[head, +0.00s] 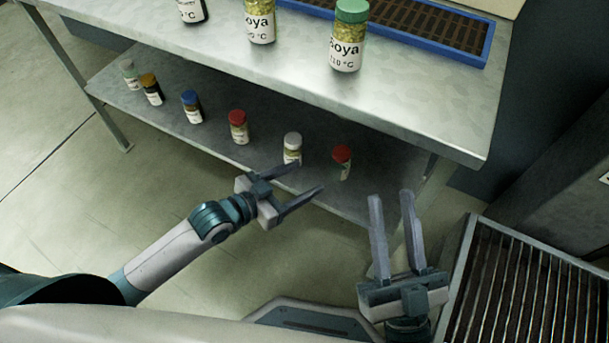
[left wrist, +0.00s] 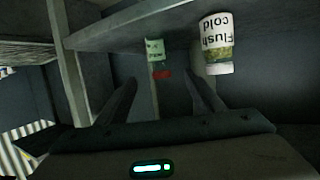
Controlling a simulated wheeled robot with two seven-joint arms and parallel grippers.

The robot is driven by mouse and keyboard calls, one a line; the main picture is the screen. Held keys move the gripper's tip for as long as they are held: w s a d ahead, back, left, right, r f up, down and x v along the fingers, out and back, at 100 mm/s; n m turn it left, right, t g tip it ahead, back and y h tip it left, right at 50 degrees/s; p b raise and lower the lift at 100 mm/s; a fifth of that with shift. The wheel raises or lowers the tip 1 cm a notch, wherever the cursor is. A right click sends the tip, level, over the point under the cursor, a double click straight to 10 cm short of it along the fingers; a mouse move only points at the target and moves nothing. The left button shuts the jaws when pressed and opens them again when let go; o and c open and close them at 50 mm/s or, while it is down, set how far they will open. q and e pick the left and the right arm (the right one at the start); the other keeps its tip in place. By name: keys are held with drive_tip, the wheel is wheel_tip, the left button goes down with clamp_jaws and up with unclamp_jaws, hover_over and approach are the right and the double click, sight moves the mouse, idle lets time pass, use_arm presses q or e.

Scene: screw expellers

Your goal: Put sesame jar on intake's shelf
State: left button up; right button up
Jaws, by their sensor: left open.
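Which jar is the sesame one cannot be told, as most small labels are unreadable. On the lower shelf stand a red-lidded jar (head: 342,162) and a white-lidded jar (head: 292,148). My left gripper (head: 310,177) is open and empty near them, at the shelf's front edge. In the left wrist view, a red-lidded jar with a pale green label (left wrist: 155,50) appears upside down beyond and between the fingers (left wrist: 160,82). My right gripper (head: 391,195) is open and empty, right of the left one.
More jars stand leftward on the lower shelf (head: 225,95): red-lidded (head: 238,127), blue-lidded (head: 192,107) and others. The metal table top (head: 420,100) above carries Soya jars (head: 347,35) and a blue-rimmed tray (head: 487,45). A slatted grate unit (head: 463,240) is at right.

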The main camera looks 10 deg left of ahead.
use_arm(q)
drive_tip(key=shift+d, duration=0.1)
use_arm(e)
drive_tip(key=shift+w+r, duration=0.1)
drive_tip(key=shift+r, duration=0.15)
use_arm(q)
drive_tip(key=s+r+n+t, duration=0.2)
drive_tip(key=s+r+t, duration=0.4)
drive_tip(key=r, duration=0.5)
drive_tip(key=s+r+n+t+y, duration=0.1)
drive_tip(key=s+r+n+t, duration=0.2)
drive_tip(key=s+r+t, duration=0.3)
drive_tip(key=s+r, duration=0.4)
drive_tip(key=r, duration=0.2)
drive_tip(key=shift+s+d, duration=0.35)
drive_tip(key=shift+d, duration=0.05)
use_arm(e)
drive_tip(key=shift+f, duration=0.1)
